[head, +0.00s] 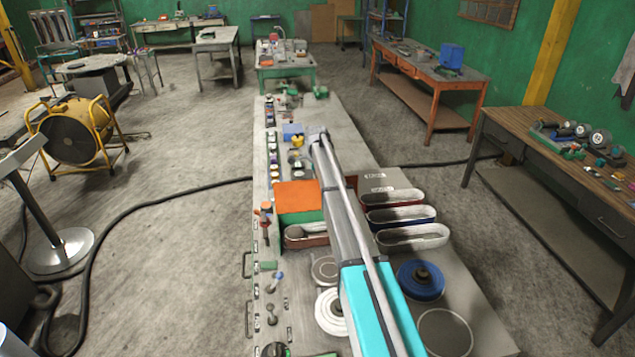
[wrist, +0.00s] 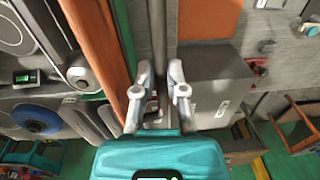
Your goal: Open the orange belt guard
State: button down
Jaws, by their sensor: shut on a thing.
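The orange belt guard (head: 298,196) is on the long bench in the head view, with green below it. My arm crosses in front of its right side. In the wrist view, a long orange panel (wrist: 98,45) of it runs just left of my gripper. My gripper (wrist: 159,75) is shut, its fingers on either side of a grey bar (wrist: 157,25). The bar runs alongside the orange panel and seems to belong to the guard, but its joint to it is not clear. The tip of my gripper is hidden behind my arm in the head view.
A grey box (wrist: 215,85) stands close right of my gripper. Small tools and jars (head: 271,150) line the bench's left edge. A black cable (head: 130,205) crosses the floor.

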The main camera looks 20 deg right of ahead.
jog(key=shift+w+f, duration=0.1)
jog(key=shift+w, duration=0.7)
jog(key=c, duration=0.9)
grip_release()
jog(key=shift+w, duration=0.1)
jog(key=shift+o, duration=1.1)
jog(key=shift+w+f, duration=0.3)
jog(key=shift+f, duration=0.05)
jog(key=shift+s, duration=0.1)
jog(key=shift+s+r, duration=0.15)
jog(key=shift+s, duration=0.05)
